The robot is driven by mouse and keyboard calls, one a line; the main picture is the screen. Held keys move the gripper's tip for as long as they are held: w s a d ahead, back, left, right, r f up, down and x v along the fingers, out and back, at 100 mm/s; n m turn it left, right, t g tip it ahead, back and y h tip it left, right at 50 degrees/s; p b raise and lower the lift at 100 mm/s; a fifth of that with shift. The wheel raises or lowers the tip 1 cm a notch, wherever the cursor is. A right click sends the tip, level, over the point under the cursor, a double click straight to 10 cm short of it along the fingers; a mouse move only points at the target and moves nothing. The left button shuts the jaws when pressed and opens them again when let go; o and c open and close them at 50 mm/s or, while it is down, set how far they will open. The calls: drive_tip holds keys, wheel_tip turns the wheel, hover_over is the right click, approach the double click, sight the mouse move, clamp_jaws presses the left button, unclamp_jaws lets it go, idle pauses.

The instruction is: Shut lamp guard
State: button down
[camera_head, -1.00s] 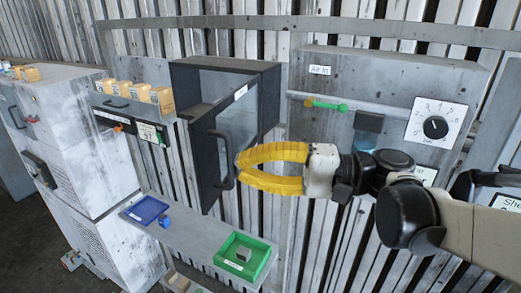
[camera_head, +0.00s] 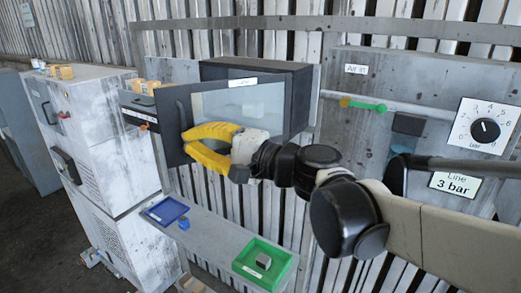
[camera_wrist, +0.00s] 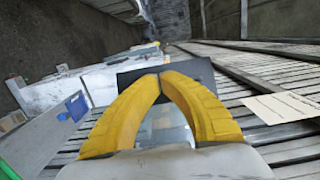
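The lamp guard is a dark frame door (camera_head: 170,124) with a clear pane, on a black box (camera_head: 300,95) mounted on the slatted wall. Its left edge stands out from the box, so it is partly open. A bar handle (camera_head: 183,112) is on its left side. My gripper (camera_head: 185,140) is at the lower left of the door, its tips by the handle's lower end. In the wrist view its yellow fingertips (camera_wrist: 160,76) come together in front of the dark door (camera_wrist: 192,70). Whether the handle is between them is hidden.
A shelf below holds a blue tray (camera_head: 150,203) and a green tray (camera_head: 281,258). Grey cabinets (camera_head: 100,130) stand at the left, with small boxes (camera_head: 66,72) on top. A panel with a dial (camera_head: 485,130) is at the right.

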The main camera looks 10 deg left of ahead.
drive_tip(key=w+a+m+t+h, duration=0.1)
drive_tip(key=w+a+t, duration=0.1)
drive_tip(key=w+a+m+t+b, duration=0.1)
drive_tip(key=w+a+t, duration=0.1)
drive_tip(key=w+a, duration=0.1)
drive_tip(key=w+a+m+t+h+b, duration=0.1)
drive_tip(key=w+a+m+t, duration=0.1)
drive_tip(key=w+a, duration=0.1)
drive_tip(key=shift+f+h, duration=0.15)
drive_tip(key=shift+h, duration=0.15)
drive_tip(key=w+a+m+t+h, duration=0.2)
drive_tip(key=w+m+t+h, duration=0.1)
drive_tip(key=w, duration=0.6)
drive_tip(key=w+a+m+t+h, duration=0.2)
drive_tip(key=w+m+t+h, duration=0.2)
drive_tip(key=w+h, duration=0.3)
drive_tip(key=w+m, duration=0.1)
drive_tip(key=w, duration=0.2)
drive_tip(key=shift+w+h+b, duration=0.25)
drive_tip(key=shift+h+b, duration=0.05)
drive_tip(key=shift+m, duration=0.3)
